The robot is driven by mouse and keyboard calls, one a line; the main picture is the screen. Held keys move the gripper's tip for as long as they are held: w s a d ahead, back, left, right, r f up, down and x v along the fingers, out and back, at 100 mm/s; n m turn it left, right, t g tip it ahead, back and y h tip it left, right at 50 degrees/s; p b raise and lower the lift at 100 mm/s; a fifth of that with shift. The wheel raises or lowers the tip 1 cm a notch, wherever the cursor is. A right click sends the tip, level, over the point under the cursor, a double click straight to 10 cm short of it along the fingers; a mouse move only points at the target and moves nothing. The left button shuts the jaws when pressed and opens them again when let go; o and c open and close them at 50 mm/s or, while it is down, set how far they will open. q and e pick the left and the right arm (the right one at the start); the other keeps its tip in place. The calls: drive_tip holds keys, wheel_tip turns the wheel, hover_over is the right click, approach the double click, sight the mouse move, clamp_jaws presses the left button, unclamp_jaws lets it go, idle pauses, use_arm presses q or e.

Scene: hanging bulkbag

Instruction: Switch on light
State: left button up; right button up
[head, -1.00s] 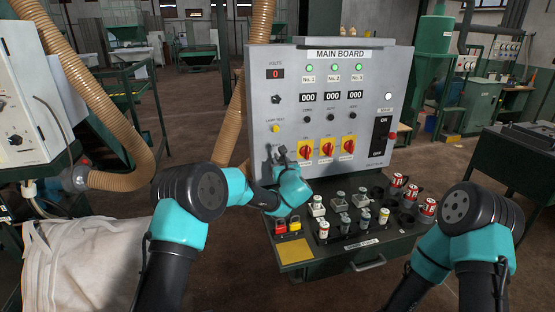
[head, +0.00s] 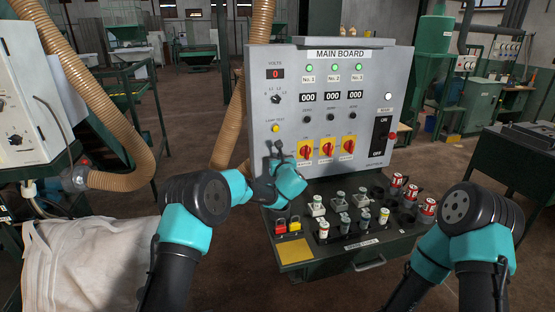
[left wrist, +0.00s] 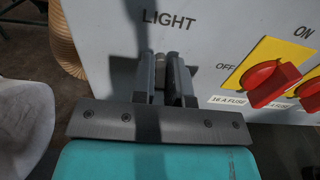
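The main board (head: 375,75) is an upright grey panel with a light switch at its lower left. In the left wrist view, the panel's LIGHT label (left wrist: 168,19) is above a small grey switch knob (left wrist: 161,60). My left gripper (left wrist: 161,68) is open a little, with one finger on each side of the knob; I cannot tell whether they touch it. In the head view, my left gripper (head: 274,150) is at the panel's lower left and hides the switch. My right gripper is not in view; only my right arm shows at the lower right.
Red rotary switches on yellow plates (head: 326,148) are just right of my left gripper. A white bulk bag (head: 85,265) is at the lower left, near a corrugated hose (head: 130,180).

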use_arm(q)
clamp_jaws()
drive_tip(key=shift+r+g+h, duration=0.2)
drive_tip(key=shift+g, duration=0.45)
drive_tip(key=shift+r+g+h, duration=0.15)
drive_tip(key=shift+g+h, duration=0.05)
drive_tip(key=shift+g, duration=0.45)
drive_tip(key=o, duration=0.5)
unclamp_jaws()
